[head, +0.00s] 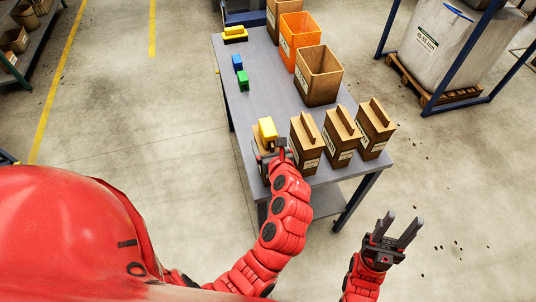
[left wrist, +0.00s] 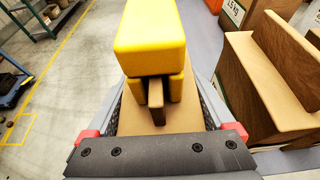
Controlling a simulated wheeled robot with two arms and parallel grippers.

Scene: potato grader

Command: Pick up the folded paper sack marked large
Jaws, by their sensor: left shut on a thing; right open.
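A brown paper sack (head: 262,163) stands at the table's near left corner, partly hidden by my left arm. A yellow block (head: 267,130) sits on its folded top. My left gripper (head: 272,152) is shut on this sack; the left wrist view shows its fingers (left wrist: 156,112) on either side of the brown paper (left wrist: 130,122), below the yellow block (left wrist: 150,45). Three similar folded-top sacks stand to the right: one (head: 307,150), a second (head: 342,140) and a third (head: 375,130). Their labels are too small to read. My right gripper (head: 392,240) is open and empty, off the table's right side.
The grey table (head: 258,95) also bears a blue block (head: 237,62), a green block (head: 243,80), a yellow item (head: 234,34), an open brown container (head: 319,85) and an orange container (head: 299,42). A bulk bag (head: 440,45) stands in a blue frame at the far right.

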